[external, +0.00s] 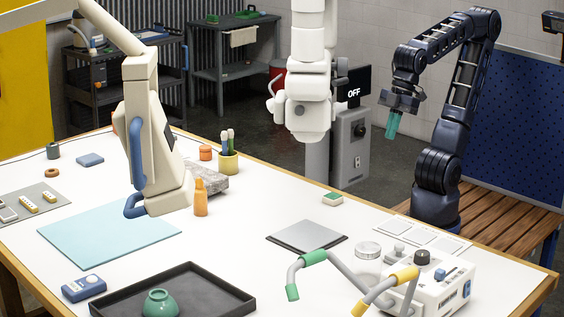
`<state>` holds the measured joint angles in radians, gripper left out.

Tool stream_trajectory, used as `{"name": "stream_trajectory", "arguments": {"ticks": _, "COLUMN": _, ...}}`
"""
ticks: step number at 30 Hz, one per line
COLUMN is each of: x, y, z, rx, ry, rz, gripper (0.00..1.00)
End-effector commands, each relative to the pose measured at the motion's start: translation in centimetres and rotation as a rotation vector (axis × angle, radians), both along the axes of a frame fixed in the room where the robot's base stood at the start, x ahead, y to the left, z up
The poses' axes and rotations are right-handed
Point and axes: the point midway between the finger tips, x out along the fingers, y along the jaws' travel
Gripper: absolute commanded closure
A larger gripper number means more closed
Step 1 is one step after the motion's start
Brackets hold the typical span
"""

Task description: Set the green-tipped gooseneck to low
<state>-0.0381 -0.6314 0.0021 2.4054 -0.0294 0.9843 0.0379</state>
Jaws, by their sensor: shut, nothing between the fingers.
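The green-tipped gooseneck (341,272) is a grey bent tube at the front right of the table. It has a green sleeve (313,257) at its upper bend, and its green tip (292,292) points down at the left end. A yellow-tipped gooseneck (378,290) is beside it to the right, by the white lamp box (440,280). Where the green one joins the box is hidden. My gripper (393,123), with teal fingers on a dark blue arm, is shut and empty. It hangs behind the table, up and right of the green tip, well apart from it.
A grey plate (307,236) and a round silver disc (368,249) lie behind the goosenecks. A white arm (308,100) and a beige arm (150,130) also stand here. The table's middle is mostly clear.

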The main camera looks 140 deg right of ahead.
Motion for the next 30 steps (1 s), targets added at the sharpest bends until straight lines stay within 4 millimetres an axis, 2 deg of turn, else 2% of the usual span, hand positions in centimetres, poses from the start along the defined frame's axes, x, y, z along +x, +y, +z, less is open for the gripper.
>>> {"name": "stream_trajectory", "arguments": {"ticks": 1, "x": 1.3, "y": 0.2, "z": 0.8, "rx": -0.003, "ry": 0.005, "rz": 0.005, "gripper": 1.00}}
{"name": "stream_trajectory", "arguments": {"ticks": 6, "x": 5.3, "y": 1.0, "z": 3.1, "rx": -0.015, "ry": 0.015, "rz": 0.010, "gripper": 1.00}}
{"name": "stream_trajectory", "arguments": {"ticks": 15, "x": 12.6, "y": 2.9, "z": 6.4, "rx": -0.038, "ry": 0.032, "rz": 0.019, "gripper": 1.00}}
{"name": "stream_trajectory", "arguments": {"ticks": 21, "x": 17.6, "y": 4.7, "z": 7.9, "rx": -0.055, "ry": 0.041, "rz": 0.024, "gripper": 1.00}}
{"name": "stream_trajectory", "arguments": {"ticks": 30, "x": 25.2, "y": 7.9, "z": 9.2, "rx": -0.080, "ry": 0.051, "rz": 0.028, "gripper": 1.00}}
